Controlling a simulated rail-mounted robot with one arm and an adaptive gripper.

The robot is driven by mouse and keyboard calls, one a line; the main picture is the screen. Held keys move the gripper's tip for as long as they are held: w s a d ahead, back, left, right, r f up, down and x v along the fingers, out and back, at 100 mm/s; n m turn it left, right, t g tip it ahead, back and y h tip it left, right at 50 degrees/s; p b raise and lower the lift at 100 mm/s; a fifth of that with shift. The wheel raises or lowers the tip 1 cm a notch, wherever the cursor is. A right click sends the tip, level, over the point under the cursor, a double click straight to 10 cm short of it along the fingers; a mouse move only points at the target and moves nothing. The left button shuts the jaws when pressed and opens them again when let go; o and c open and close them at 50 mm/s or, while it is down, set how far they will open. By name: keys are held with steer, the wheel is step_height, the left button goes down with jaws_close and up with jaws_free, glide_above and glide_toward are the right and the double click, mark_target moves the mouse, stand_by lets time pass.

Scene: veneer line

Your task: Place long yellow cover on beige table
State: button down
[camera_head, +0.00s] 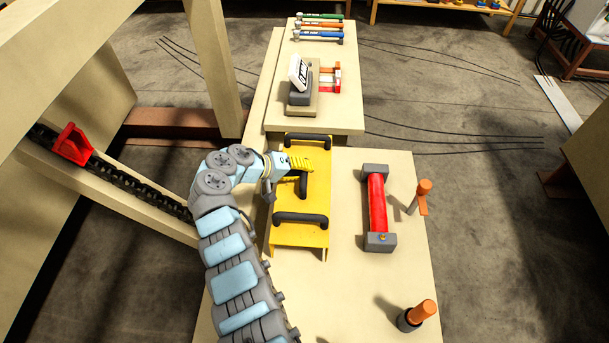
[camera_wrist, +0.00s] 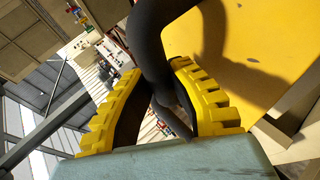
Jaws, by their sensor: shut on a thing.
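The long yellow cover (camera_head: 290,234) lies lengthwise along the left side of the beige table (camera_head: 345,290). It has black handles at its far and near ends, and a third dark handle near its middle. My gripper (camera_head: 302,164) is at the middle of the cover. In the wrist view, its yellow ridged fingers (camera_wrist: 160,105) are closed around a black handle (camera_wrist: 150,45), with the yellow cover (camera_wrist: 250,50) beside it. I cannot tell whether the cover rests fully on the table or is slightly raised.
A red roller (camera_head: 377,205) with grey ends lies right of the cover. Two orange-handled tools (camera_head: 424,190) (camera_head: 422,312) stand near the right edge. Behind, a second table holds a scale-like device (camera_head: 300,80) and several hammers (camera_head: 318,28). The table's near middle is clear.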

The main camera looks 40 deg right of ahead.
steer(key=shift+s+f, duration=0.1)
steer(key=shift+f, duration=1.1)
steer(key=c, duration=1.1)
jaws_free()
steer(key=b+v, duration=0.1)
steer(key=v, duration=1.1)
